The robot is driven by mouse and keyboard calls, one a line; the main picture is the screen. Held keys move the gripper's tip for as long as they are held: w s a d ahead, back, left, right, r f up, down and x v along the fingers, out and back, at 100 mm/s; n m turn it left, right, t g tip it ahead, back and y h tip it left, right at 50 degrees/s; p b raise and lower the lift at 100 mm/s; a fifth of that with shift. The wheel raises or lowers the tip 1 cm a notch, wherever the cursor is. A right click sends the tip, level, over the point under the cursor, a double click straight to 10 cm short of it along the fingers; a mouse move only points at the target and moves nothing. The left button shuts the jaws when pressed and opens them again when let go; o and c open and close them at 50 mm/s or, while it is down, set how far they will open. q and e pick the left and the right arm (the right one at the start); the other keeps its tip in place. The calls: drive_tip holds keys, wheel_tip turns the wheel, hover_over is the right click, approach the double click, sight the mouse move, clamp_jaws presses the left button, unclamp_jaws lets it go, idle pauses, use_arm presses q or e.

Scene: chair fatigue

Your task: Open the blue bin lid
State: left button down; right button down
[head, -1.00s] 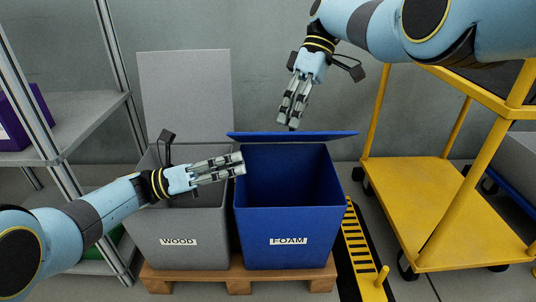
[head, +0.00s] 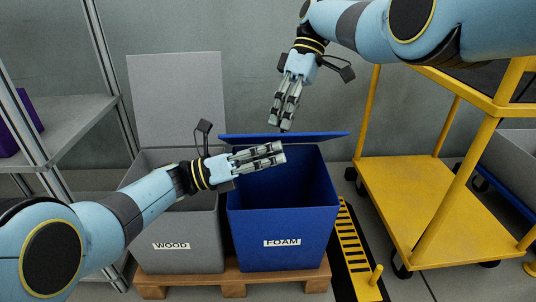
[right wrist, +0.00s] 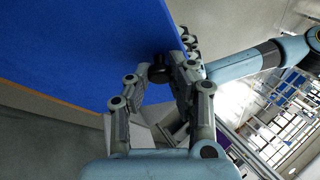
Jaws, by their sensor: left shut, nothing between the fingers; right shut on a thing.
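The blue bin (head: 280,235), labelled FOAM, stands on a wooden pallet. Its blue lid (head: 310,136) is raised and shows nearly edge-on above the dark opening. My right gripper (head: 282,120) is above the lid. In the right wrist view, my right gripper (right wrist: 160,75) is shut on a small black knob (right wrist: 158,70) at the lid (right wrist: 80,50). My left gripper (head: 275,155) is shut and empty, in front of the opening and just below the lid. Its fingers (right wrist: 188,42) also show past the lid's edge in the right wrist view.
A grey bin (head: 175,245), labelled WOOD, stands close on the left with its grey lid (head: 178,100) upright. A metal shelf (head: 70,120) is at far left. A yellow cart (head: 430,205) stands at right. A yellow-black striped strip (head: 352,245) lies beside the pallet (head: 235,280).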

use_arm(q)
drive_tip(key=shift+r, duration=0.1)
drive_tip(key=shift+w+r, duration=0.4)
drive_tip(key=shift+r, duration=0.25)
use_arm(e)
drive_tip(key=shift+f, duration=0.1)
use_arm(q)
drive_tip(key=shift+w, duration=0.1)
use_arm(e)
drive_tip(key=c, duration=1.1)
unclamp_jaws()
drive_tip(key=shift+f, duration=0.1)
drive_tip(key=shift+c, duration=0.2)
